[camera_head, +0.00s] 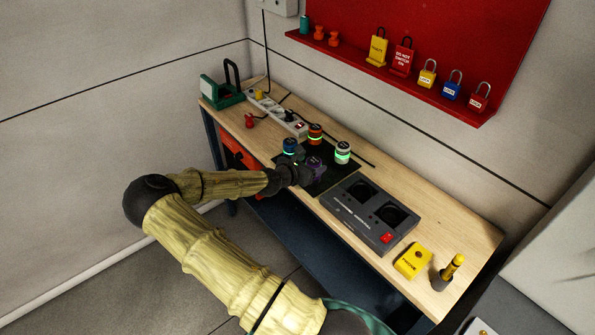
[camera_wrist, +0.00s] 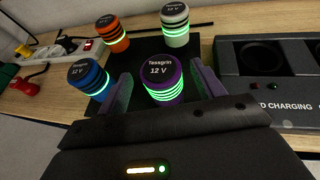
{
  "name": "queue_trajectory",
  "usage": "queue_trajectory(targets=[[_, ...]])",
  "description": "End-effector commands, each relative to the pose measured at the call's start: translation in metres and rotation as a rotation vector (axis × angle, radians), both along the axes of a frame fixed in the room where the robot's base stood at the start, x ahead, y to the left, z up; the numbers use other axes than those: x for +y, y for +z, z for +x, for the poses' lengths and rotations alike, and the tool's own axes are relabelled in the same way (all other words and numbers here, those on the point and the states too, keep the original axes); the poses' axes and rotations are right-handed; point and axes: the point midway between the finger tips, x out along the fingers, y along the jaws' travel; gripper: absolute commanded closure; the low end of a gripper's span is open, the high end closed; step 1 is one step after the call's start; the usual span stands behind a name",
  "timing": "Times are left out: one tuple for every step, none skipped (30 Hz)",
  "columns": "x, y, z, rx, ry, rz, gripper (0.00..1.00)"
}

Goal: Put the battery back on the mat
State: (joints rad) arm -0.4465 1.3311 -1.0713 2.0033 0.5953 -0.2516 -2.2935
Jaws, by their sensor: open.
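A purple battery (camera_wrist: 162,75) labelled 12 V, with a glowing green band, stands between the two fingers of my gripper (camera_wrist: 164,88). The gripper is open, and a small gap shows on each side of the battery. In the head view the purple battery (camera_head: 315,163) is at the front of the black mat (camera_head: 322,184), beside my gripper (camera_head: 303,173). It appears to stand upright on the mat, but its base is partly hidden. Blue (camera_wrist: 88,75), orange (camera_wrist: 111,33) and white (camera_wrist: 175,24) batteries stand around it on the mat (camera_wrist: 140,50), all with green bands lit.
A grey charging station (camera_head: 345,208) with two empty round wells and a red switch lies right of the mat. A power strip (camera_head: 268,106) lies to the left. A yellow box (camera_head: 413,261) stands at the bench's right end. A red lock board (camera_head: 430,40) hangs behind.

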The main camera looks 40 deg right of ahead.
Motion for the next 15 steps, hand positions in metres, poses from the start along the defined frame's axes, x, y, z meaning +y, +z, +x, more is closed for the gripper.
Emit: queue_trajectory(targets=[[0.009,0.001,-0.002,-0.001,0.002,0.0,0.32],[0.014,0.003,-0.004,0.0,0.001,0.0,0.32],[0.019,0.006,-0.006,0.0,0.001,0.0,0.32],[0.024,0.008,-0.007,0.0,0.003,0.0,0.32],[0.028,0.01,-0.008,0.0,0.002,0.0,0.32],[0.034,0.013,-0.009,-0.001,0.003,0.0,0.32],[0.038,0.014,-0.011,-0.001,0.002,0.0,0.32],[0.042,0.016,-0.013,-0.001,0.002,0.0,0.32],[0.048,0.018,-0.014,-0.001,0.002,0.0,0.32],[0.051,0.02,-0.015,0.0,0.002,-0.001,0.32],[0.055,0.022,-0.017,0.001,0.001,0.0,0.32],[0.059,0.024,-0.018,0.0,0.001,0.0,0.32],[0.062,0.025,-0.019,-0.001,0.002,0.0,0.32],[0.063,0.026,-0.02,0.0,0.001,0.0,0.32],[0.066,0.028,-0.02,0.0,0.001,0.0,0.32]])
